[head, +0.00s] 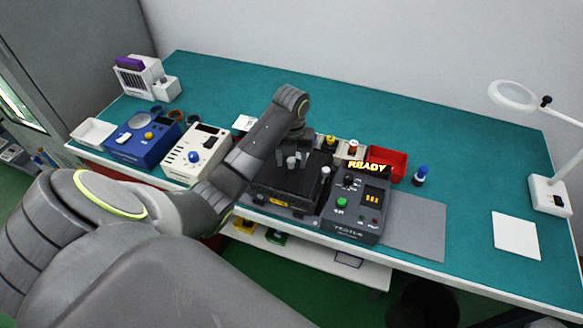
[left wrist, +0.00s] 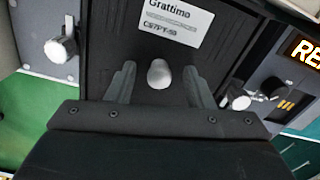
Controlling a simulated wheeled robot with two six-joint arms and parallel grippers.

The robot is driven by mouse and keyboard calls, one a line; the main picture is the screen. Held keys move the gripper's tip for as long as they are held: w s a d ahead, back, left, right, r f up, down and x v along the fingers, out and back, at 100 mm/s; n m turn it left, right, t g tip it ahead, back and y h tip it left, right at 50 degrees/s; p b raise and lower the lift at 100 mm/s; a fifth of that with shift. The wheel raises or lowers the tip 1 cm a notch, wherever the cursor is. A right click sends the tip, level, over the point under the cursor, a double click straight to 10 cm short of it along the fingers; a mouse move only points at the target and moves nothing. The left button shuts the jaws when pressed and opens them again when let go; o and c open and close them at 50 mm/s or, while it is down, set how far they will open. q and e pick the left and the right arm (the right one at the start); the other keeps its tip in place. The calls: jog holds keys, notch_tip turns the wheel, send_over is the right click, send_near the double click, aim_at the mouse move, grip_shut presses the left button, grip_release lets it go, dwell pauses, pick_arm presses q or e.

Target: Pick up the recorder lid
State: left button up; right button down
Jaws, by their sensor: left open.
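The recorder lid (head: 285,183) is a flat black cover on the dark unit at the bench's front middle. In the left wrist view the black lid (left wrist: 135,40) carries a white label reading "Grattimo" and a pale round knob (left wrist: 158,73). My left gripper (head: 291,160) is over the lid, pointing down. In the left wrist view its fingers (left wrist: 159,82) are open, one on each side of the knob, with gaps visible. Contact with the lid cannot be told. My right gripper is not in view.
Silver clamp knobs (left wrist: 60,48) (left wrist: 238,101) flank the lid. A grey tester (head: 357,208) showing READY stands close at right. A white unit (head: 196,152) and a blue unit (head: 144,138) stand left. A red bin (head: 388,163) sits behind. A grey mat (head: 415,226) is clear.

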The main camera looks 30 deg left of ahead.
pick_arm(q)
jog(key=c, duration=1)
grip_shut()
jog(key=shift+r, duration=0.1)
